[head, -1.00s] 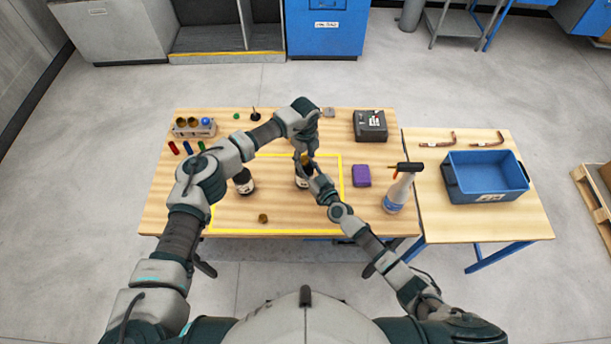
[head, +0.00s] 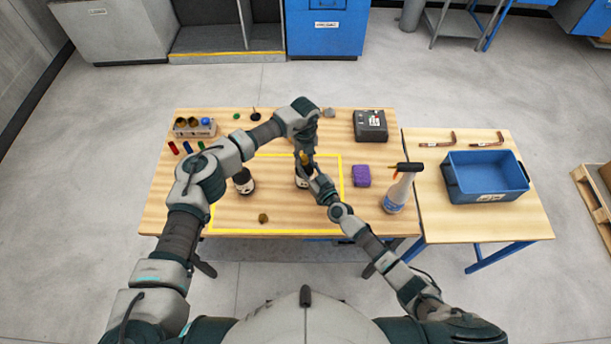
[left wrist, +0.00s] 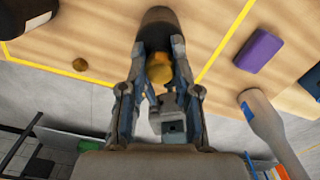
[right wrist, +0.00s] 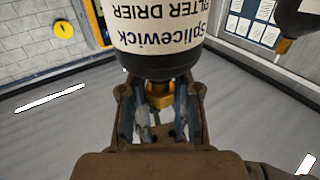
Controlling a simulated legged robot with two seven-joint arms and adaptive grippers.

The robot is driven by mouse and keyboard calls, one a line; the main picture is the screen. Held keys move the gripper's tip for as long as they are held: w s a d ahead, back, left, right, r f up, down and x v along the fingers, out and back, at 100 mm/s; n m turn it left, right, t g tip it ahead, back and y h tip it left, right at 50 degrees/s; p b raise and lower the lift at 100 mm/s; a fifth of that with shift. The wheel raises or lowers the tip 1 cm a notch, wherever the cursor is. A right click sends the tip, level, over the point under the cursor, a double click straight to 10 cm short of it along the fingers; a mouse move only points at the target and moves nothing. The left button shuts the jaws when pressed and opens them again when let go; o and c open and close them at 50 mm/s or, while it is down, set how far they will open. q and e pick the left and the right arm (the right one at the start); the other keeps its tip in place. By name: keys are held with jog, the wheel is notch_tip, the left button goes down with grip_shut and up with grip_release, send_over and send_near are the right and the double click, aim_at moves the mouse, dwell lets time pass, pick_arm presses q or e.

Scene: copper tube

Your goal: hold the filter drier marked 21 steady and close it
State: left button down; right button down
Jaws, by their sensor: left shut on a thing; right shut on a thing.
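A dark filter drier with a white label (head: 301,182) stands inside the yellow outline on the table. My left gripper (head: 305,158) reaches down from above and is shut on the brass cap (left wrist: 160,70) at its top. My right gripper (head: 315,176) comes from the right and is shut on the drier near its neck. The right wrist view shows the label (right wrist: 155,30) upside down, reading "splicewick FILTER DRIER", with brass (right wrist: 158,95) between the fingers. A number is not legible. A second drier (head: 244,182) stands to the left.
A loose brass cap (head: 263,218) lies near the front edge. A purple block (head: 361,176) and spray bottle (head: 397,190) stand to the right. A holder with brass pieces (head: 193,128) is at the back left, and a blue crate (head: 487,180) is on the side table.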

pick_arm(q)
jog(key=shift+f, duration=0.1)
dwell(0.7)
jog(key=c, duration=0.8)
grip_release()
jog(key=shift+r, duration=2.3)
jog(key=shift+c, duration=0.5)
notch_tip(320, 180, up, 4)
jog(key=n, duration=0.5)
jog(key=shift+f, duration=0.25)
